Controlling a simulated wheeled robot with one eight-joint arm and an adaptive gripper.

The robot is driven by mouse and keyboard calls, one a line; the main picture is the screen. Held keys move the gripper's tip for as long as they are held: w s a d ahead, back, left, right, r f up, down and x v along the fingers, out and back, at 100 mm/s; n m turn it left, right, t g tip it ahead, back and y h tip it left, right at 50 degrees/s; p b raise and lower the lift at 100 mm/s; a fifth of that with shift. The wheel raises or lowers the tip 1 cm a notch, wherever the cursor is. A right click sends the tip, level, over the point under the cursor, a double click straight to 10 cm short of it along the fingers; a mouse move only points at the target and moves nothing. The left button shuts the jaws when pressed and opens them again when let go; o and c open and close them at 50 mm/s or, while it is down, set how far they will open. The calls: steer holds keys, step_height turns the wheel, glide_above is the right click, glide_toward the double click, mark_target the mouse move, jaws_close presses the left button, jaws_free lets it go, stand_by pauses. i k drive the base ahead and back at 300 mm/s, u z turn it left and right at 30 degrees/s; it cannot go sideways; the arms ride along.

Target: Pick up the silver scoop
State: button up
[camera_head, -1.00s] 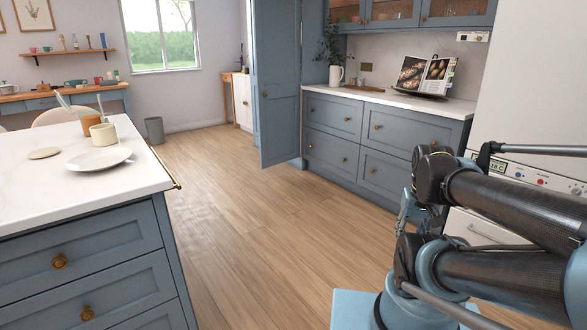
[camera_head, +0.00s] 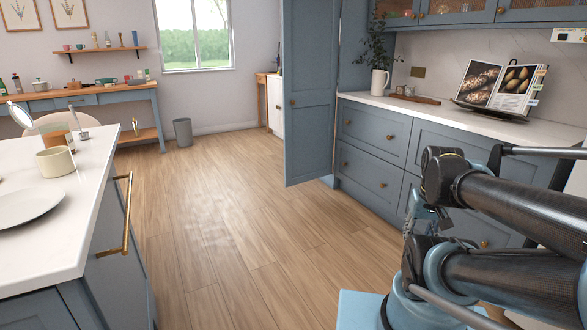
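I cannot clearly make out which item is the silver scoop. A shiny silver utensil with a rounded end (camera_head: 20,115) rises above the island counter at the left edge. A smaller silver item with a thin upright handle (camera_head: 83,134) stands to its right, by the brown cup (camera_head: 58,134). Either may be the scoop; their full shapes are too small to tell. My folded arm is at the lower right, well apart from the island. My gripper's fingers cannot be seen.
The white island counter (camera_head: 75,215) also bears a cream cup (camera_head: 55,162) and a plate (camera_head: 28,206). Its brass handle (camera_head: 127,220) sticks out on the side. An open blue door (camera_head: 310,110) stands ahead. The wooden floor (camera_head: 220,230) between is clear.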

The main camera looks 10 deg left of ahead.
mark_target(83, 136)
steer(key=u, duration=0.3)
steer(key=i, duration=1.25)
steer(key=u, duration=1.05)
steer(key=i, duration=0.85)
steer(key=u, duration=0.9)
steer(key=i, duration=0.6)
steer(key=u, duration=0.35)
